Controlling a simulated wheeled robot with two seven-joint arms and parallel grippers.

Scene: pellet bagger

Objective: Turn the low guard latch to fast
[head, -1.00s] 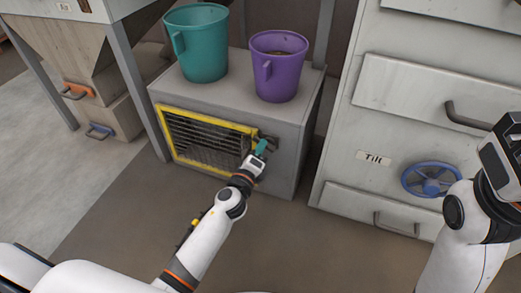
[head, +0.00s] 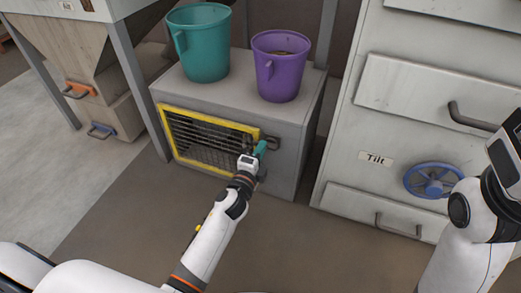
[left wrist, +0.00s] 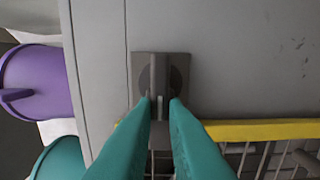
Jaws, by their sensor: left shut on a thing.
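The low guard (head: 190,143) is a yellow-framed grille on the front of a low grey cabinet. Its latch (head: 273,143) is a small dark piece at the frame's upper right. In the left wrist view its grey mounting plate (left wrist: 160,66) carries a lever that runs down between my fingers, toward the yellow frame (left wrist: 255,130). My left gripper (head: 261,149), with teal fingers, is shut on the lever; the fingers (left wrist: 160,103) lie on either side of it and hide part of it. Of my right arm only links show at the right edge; its fingertips are not visible.
A teal bucket (head: 205,50) and a purple bucket (head: 280,72) stand on the cabinet (head: 238,82). A drawer unit with a blue handwheel (head: 432,181) and a "Tilt" label stands to the right. A grey post stands close left of the guard. The floor in front is clear.

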